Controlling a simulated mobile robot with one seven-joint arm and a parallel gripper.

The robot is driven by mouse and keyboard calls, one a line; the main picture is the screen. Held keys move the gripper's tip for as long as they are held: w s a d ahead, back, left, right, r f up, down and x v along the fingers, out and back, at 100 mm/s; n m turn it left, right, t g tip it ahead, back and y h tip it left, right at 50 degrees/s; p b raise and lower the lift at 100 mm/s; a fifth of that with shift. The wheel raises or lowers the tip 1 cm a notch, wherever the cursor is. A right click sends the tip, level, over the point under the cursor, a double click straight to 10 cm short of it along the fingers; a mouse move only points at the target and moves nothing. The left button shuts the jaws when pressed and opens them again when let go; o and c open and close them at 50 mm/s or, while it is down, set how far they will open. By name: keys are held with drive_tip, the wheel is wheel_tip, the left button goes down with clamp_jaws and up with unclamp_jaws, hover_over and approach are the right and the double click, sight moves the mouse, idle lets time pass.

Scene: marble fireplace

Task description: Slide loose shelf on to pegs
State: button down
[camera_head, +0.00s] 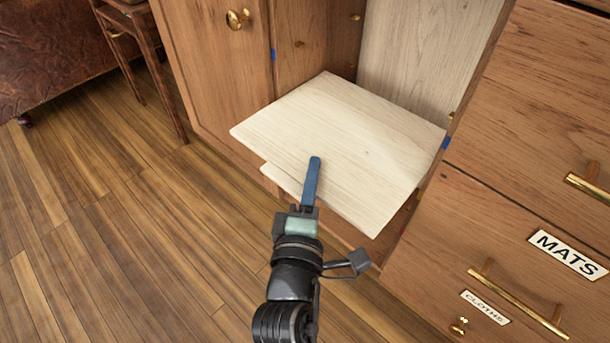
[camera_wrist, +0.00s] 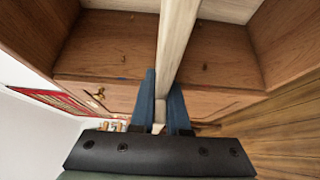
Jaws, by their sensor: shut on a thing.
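The loose shelf (camera_head: 345,135), a pale wood board, juts out of the open cabinet (camera_head: 430,50) over the floor, its back part inside the opening. My gripper (camera_head: 313,165) is shut on its front edge, with one blue finger showing on top. In the wrist view the shelf (camera_wrist: 175,40) is seen edge-on between both blue fingers (camera_wrist: 162,92). Small brass pegs show on the cabinet's side wall, one lower peg (camera_head: 299,43) and one higher peg (camera_head: 355,16). Whether the shelf touches any peg cannot be told.
Blue marks sit on the left front edge (camera_head: 273,55) and right front edge (camera_head: 445,142) of the opening. A second pale board (camera_head: 283,182) shows partly beneath the shelf. Drawers with brass handles (camera_head: 520,305) stand right. Wooden floor (camera_head: 110,210) is clear at left.

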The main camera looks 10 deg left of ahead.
sight(362, 132)
drive_tip(key=shift+w+d+r+p, duration=0.1)
drive_tip(key=shift+w+d+p, duration=0.45)
drive_tip(key=shift+w+p, duration=0.15)
drive_tip(key=shift+w+d+r+p, duration=0.1)
drive_tip(key=shift+w+d+p, duration=0.45)
drive_tip(key=shift+w, duration=0.3)
drive_tip(key=shift+w+d+r+p, duration=0.1)
drive_tip(key=shift+w+d+p, duration=0.4)
drive_tip(key=shift+w+p, duration=0.25)
drive_tip(key=w+d+p, duration=0.1)
drive_tip(key=w+p, duration=0.1)
drive_tip(key=p, duration=0.2)
drive_tip(key=w+d+p, duration=0.2)
drive_tip(key=p, duration=0.2)
drive_tip(key=shift+w+f, duration=0.1)
drive_tip(key=shift+w+d+f+p, duration=0.15)
drive_tip(key=shift+w+d+p, duration=0.55)
drive_tip(key=shift+w+p, duration=0.25)
drive_tip(key=shift+d+f+b, duration=0.15)
drive_tip(key=shift+f+b, duration=0.15)
